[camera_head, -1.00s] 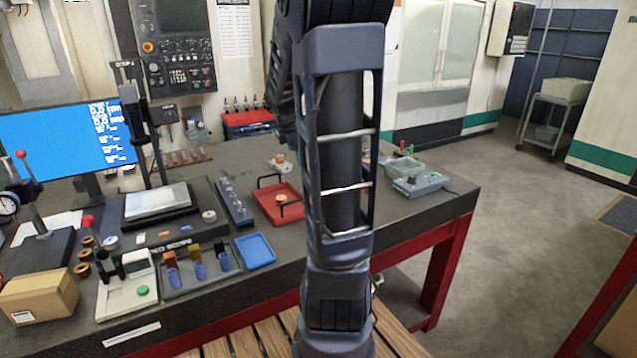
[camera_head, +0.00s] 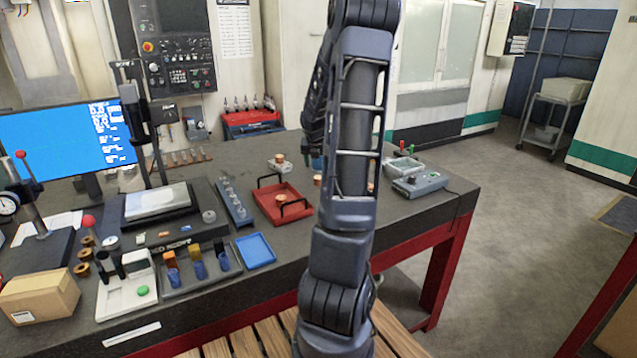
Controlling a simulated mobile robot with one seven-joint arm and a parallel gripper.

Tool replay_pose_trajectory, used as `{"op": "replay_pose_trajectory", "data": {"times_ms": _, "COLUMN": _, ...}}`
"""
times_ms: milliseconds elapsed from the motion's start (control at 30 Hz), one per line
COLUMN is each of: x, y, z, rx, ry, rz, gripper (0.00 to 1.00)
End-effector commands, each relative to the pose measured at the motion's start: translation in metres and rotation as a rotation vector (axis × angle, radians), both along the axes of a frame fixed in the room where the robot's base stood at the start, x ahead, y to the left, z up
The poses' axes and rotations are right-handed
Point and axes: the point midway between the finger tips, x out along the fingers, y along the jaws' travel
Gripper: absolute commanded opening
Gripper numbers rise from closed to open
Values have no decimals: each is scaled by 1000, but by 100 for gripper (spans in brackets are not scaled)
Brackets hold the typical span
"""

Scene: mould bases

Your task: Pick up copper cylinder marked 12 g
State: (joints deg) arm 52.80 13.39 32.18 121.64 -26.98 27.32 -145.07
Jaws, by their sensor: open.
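Several small copper cylinders show in the head view, and their markings are too small to read. One copper cylinder (camera_head: 278,158) stands on a small pale block. Another copper cylinder (camera_head: 281,199) is in the red tray (camera_head: 268,205). A third copper cylinder (camera_head: 317,180) stands on the dark bench top, just left of my arm. A copper-coloured spot also shows through the arm's frame. My gripper (camera_head: 317,162) is mostly hidden behind my arm. Its lower end hangs above the bench, near the third cylinder and right of the pale block. It is open, with nothing visible in it.
The red tray has raised black handles. A grey control box (camera_head: 420,184) stands at the right. The bench's front right is clear.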

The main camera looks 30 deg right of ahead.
Motion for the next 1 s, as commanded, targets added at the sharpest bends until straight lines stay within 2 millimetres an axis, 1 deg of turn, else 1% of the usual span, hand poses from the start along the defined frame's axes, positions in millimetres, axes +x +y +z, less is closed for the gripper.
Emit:
{"op": "replay_pose_trajectory", "data": {"times_ms": 33, "x": 2, "y": -1, "z": -7, "rx": 2, "ry": 1, "rz": 1, "gripper": 61}}
{"op": "replay_pose_trajectory", "data": {"times_ms": 100, "x": 5, "y": -3, "z": -15, "rx": 1, "ry": 0, "rz": 1, "gripper": 61}}
{"op": "replay_pose_trajectory", "data": {"times_ms": 433, "x": 11, "y": -8, "z": -34, "rx": 1, "ry": 1, "rz": 0, "gripper": 61}}
{"op": "replay_pose_trajectory", "data": {"times_ms": 700, "x": 20, "y": -15, "z": -67, "rx": 1, "ry": 1, "rz": -1, "gripper": 61}}
{"op": "replay_pose_trajectory", "data": {"times_ms": 833, "x": 23, "y": -18, "z": -74, "rx": 0, "ry": -1, "rz": -1, "gripper": 61}}
{"op": "replay_pose_trajectory", "data": {"times_ms": 1000, "x": 23, "y": -18, "z": -75, "rx": 0, "ry": -1, "rz": -2, "gripper": 61}}
